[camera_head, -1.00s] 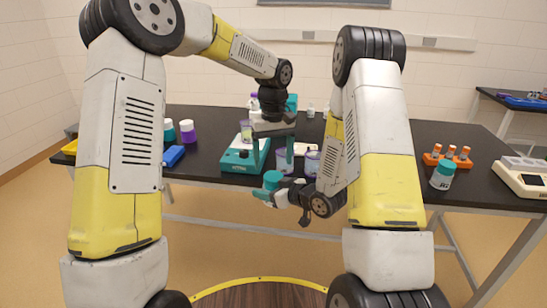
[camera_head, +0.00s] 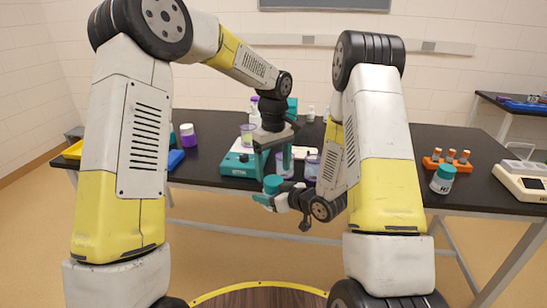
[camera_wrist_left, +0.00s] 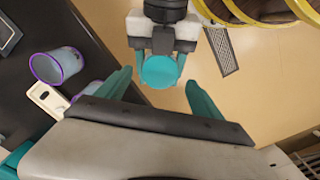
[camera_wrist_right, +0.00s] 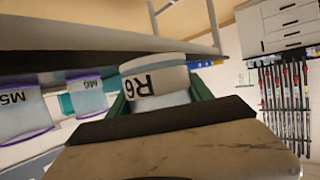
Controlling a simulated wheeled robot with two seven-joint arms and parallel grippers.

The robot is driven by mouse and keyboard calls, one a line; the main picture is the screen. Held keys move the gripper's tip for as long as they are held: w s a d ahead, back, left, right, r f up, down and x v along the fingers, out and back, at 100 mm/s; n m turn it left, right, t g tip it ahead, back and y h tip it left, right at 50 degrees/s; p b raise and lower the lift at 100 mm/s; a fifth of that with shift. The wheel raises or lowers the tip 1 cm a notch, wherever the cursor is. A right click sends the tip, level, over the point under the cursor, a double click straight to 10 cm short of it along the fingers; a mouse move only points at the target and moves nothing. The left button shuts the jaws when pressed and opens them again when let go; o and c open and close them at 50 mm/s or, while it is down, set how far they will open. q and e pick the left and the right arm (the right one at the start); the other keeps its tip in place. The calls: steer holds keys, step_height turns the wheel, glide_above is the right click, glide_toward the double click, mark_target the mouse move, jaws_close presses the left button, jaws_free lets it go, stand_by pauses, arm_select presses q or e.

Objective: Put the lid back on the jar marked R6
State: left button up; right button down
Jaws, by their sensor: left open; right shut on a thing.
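My right gripper (camera_wrist_right: 158,95) is shut on the jar marked R6 (camera_wrist_right: 155,82), held in front of the table's front edge. A round teal lid (camera_head: 272,184) shows at the top of the held jar. It also shows in the left wrist view (camera_wrist_left: 159,72), between the right gripper's fingers. How tightly the lid sits cannot be told. My left gripper (camera_head: 273,168) points down, open and empty, just above the lid. In the left wrist view its fingers (camera_wrist_left: 160,90) stand apart on either side of the lid. The jar's lower part is mostly hidden in the head view.
Purple-rimmed beakers (camera_wrist_left: 57,66) stand near the table edge, one marked M5 (camera_wrist_right: 22,115). A teal device (camera_head: 237,163) is behind the left gripper. Another teal-lidded jar (camera_head: 442,180), an orange rack (camera_head: 447,163) and a white instrument (camera_head: 522,180) stand at right.

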mark_target(273, 180)
arm_select(q)
steer(key=shift+f, duration=1.75)
steer(key=c, duration=1.5)
steer(key=m, duration=0.3)
steer(key=o, duration=1.5)
steer(key=shift+o, duration=0.2)
